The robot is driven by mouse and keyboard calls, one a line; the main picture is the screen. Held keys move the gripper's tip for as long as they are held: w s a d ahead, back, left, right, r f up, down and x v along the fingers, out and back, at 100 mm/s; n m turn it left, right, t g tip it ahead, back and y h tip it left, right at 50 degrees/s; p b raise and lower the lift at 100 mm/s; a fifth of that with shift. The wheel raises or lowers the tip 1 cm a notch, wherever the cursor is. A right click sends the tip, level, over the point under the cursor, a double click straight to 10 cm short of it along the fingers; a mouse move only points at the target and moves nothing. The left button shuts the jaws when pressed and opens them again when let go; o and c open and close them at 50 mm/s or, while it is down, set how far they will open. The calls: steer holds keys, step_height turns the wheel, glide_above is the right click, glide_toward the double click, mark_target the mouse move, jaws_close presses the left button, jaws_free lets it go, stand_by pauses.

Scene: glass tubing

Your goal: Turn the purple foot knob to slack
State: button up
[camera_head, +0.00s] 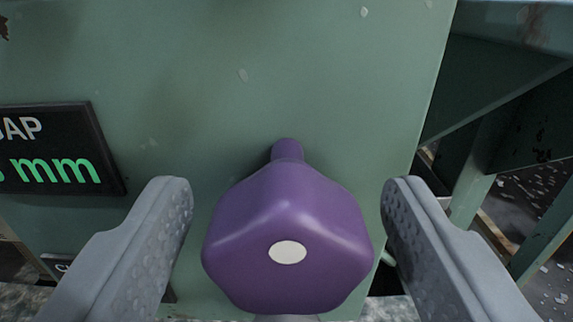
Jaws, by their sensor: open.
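The purple foot knob (290,220) is a faceted, rounded knob with a pale oval spot (287,252) on its face. It stands out from a green panel on a short purple stem (287,150). My gripper (287,215) is open, with one grey textured finger on each side of the knob. A gap shows between each finger and the knob, so neither finger appears to touch it. The lower edge of the knob is near the bottom of the view.
The green panel (240,75) fills the middle behind the knob. A black display (60,150) with green "mm" text is at the left. Green frame beams (510,85) stand at the right, with dark speckled floor (545,220) beyond.

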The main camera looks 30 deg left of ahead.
steer(key=shift+w+a, duration=0.1)
steer(key=shift+w, duration=0.1)
steer(key=c, duration=1)
steer(key=shift+o, duration=0.2)
